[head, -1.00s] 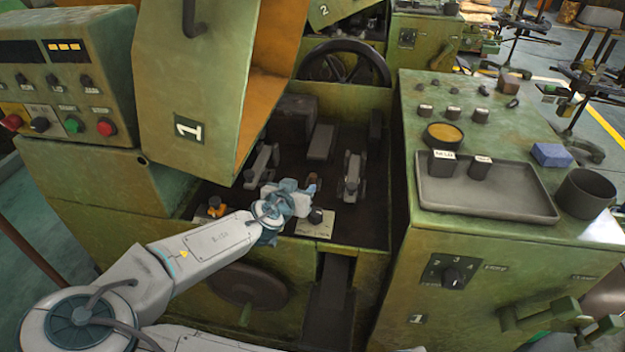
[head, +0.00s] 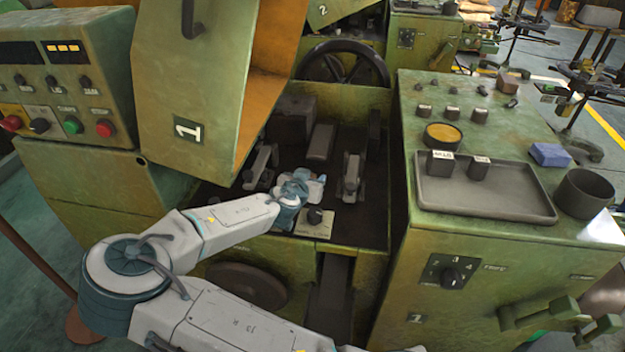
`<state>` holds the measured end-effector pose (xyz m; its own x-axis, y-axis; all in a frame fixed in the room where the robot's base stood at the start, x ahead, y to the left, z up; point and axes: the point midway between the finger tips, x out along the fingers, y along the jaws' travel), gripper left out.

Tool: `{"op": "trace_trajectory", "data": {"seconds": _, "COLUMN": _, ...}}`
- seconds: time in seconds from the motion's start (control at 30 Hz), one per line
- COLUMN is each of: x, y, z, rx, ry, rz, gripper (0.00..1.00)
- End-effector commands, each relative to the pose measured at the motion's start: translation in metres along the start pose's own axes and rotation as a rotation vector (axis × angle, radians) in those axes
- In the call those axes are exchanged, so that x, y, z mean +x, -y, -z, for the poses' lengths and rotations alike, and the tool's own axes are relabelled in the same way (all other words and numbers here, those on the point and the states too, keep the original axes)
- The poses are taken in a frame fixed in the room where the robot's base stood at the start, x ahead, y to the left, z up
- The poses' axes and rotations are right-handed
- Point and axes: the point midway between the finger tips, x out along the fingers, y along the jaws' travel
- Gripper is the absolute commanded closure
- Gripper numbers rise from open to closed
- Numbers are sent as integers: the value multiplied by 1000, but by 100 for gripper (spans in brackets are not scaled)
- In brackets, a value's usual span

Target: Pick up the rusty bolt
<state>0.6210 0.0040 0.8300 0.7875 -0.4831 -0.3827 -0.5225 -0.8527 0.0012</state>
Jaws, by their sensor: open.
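My gripper (head: 312,184) is inside the open bay of the green machine (head: 400,180) marked 1, low over its dark floor. It is open, but its fingers are small and partly hidden by my wrist. I cannot make out the rusty bolt in the head view now. The spot where a small brownish piece showed before is covered by my gripper, so I cannot tell whether the fingers are around it or beside it.
A pale plate with a black knob (head: 315,215) sits just below my gripper. Grey clamp-like fixtures (head: 352,178) and (head: 258,165) stand on both sides. The raised green cover (head: 200,90) hangs at upper left. A grey tray (head: 500,205) lies on the right cabinet.

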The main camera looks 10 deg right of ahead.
Motion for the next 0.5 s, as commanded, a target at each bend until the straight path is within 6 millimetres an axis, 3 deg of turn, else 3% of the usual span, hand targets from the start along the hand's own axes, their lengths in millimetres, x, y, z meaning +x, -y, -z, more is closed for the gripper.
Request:
{"op": "trace_trajectory", "data": {"seconds": 0.13, "x": 0, "y": 0, "z": 0, "rx": 0, "ry": 0, "rz": 0, "gripper": 54}}
{"op": "trace_trajectory", "data": {"seconds": 0.17, "x": 0, "y": 0, "z": 0, "rx": 0, "ry": 0, "rz": 0, "gripper": 59}}
{"op": "trace_trajectory", "data": {"seconds": 0.3, "x": 0, "y": 0, "z": 0, "rx": 0, "ry": 0, "rz": 0, "gripper": 98}}
{"op": "trace_trajectory", "data": {"seconds": 0.5, "x": 0, "y": 0, "z": 0, "rx": 1, "ry": 0, "rz": 0, "gripper": 100}}
